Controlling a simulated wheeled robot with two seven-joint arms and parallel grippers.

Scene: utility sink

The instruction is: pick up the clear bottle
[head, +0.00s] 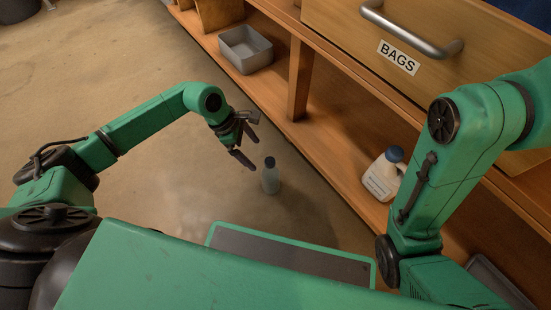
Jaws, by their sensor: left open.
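A white jug with a blue cap (383,175) stands on the low wooden shelf (345,130). A grey bin (245,49) sits further back on it. A drawer labelled BAGS (440,50) overhangs the shelf. The floor to the left is clear.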

